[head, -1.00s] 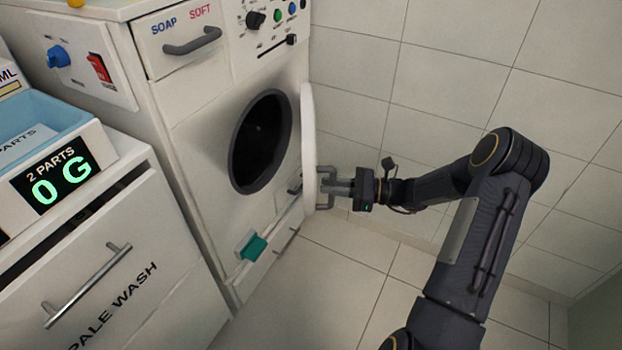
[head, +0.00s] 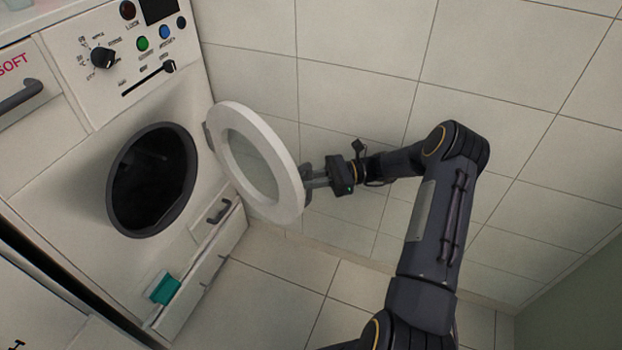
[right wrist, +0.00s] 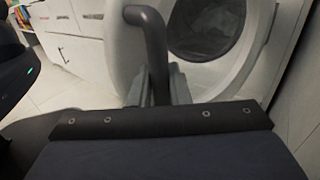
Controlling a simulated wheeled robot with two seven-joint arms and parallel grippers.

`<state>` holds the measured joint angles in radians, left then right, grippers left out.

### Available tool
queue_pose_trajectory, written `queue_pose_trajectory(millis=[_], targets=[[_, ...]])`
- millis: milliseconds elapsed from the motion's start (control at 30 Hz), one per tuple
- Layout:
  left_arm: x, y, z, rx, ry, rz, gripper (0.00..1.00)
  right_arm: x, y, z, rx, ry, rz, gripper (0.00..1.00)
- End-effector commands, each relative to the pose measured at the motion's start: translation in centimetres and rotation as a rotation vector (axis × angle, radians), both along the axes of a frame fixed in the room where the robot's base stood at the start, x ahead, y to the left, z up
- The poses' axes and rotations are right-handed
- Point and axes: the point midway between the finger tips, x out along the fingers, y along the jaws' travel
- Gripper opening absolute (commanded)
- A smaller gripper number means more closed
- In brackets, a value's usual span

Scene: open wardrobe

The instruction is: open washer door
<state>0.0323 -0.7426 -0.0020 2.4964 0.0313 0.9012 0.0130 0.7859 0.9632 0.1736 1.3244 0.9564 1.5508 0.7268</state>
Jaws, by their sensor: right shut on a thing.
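The washer (head: 78,150) stands at the left in the head view, with its dark round drum opening (head: 152,180) uncovered. Its white round door (head: 291,176) with a glass middle stands swung out to the right of the opening, on the hinge side near the tiled wall. My right gripper (head: 308,178) is at the door's outer edge and shut on its handle. In the right wrist view the dark curved door handle (right wrist: 150,40) runs down between the fingers, with the drum opening behind.
A tiled wall (head: 370,70) rises close behind the door and my right arm. A small drawer handle (head: 220,211) and a teal tab (head: 164,289) are low on the washer front. Floor tiles (head: 270,300) below are clear.

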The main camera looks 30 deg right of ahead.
Motion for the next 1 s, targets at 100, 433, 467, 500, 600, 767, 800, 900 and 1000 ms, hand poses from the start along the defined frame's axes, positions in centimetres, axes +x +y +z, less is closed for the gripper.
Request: queue_pose_trajectory(millis=[100,433,467,500,600,767,800,900,1000], targets=[[0.0,0.01,0.09,0.0,0.0,0.0,0.36,0.21,0.11,0.12,0.001,0.0,-0.002,0.0],[0.0,0.01,0.09,0.0,0.0,0.0,0.36,0.29,0.15,0.13,0.0,-0.002,-0.003,0.0],[0.0,0.01,0.09,0.0,0.0,0.0,0.36,0.29,0.15,0.14,0.0,-0.002,-0.003,0.0],[0.0,0.01,0.09,0.0,0.0,0.0,0.36,0.3,0.15,0.15,0.0,-0.002,-0.003,0.0],[0.0,0.01,0.09,0.0,0.0,0.0,0.36,0.3,0.16,0.15,0.0,-0.003,-0.002,0.28],[0.0,0.0,0.09,0.0,0.0,0.0,0.36,0.22,0.12,0.09,0.0,-0.002,-0.002,0.35],[0.0,0.0,0.09,0.0,0.0,0.0,0.36,0.21,0.12,0.08,0.001,-0.001,-0.002,0.35],[0.0,0.0,0.13,0.0,0.0,0.0,0.36,0.2,0.11,0.15,0.0,-0.001,-0.001,0.35],[0.0,-0.01,0.44,0.0,0.0,0.0,0.36,0.21,0.09,0.86,-0.001,-0.003,-0.001,0.35]])
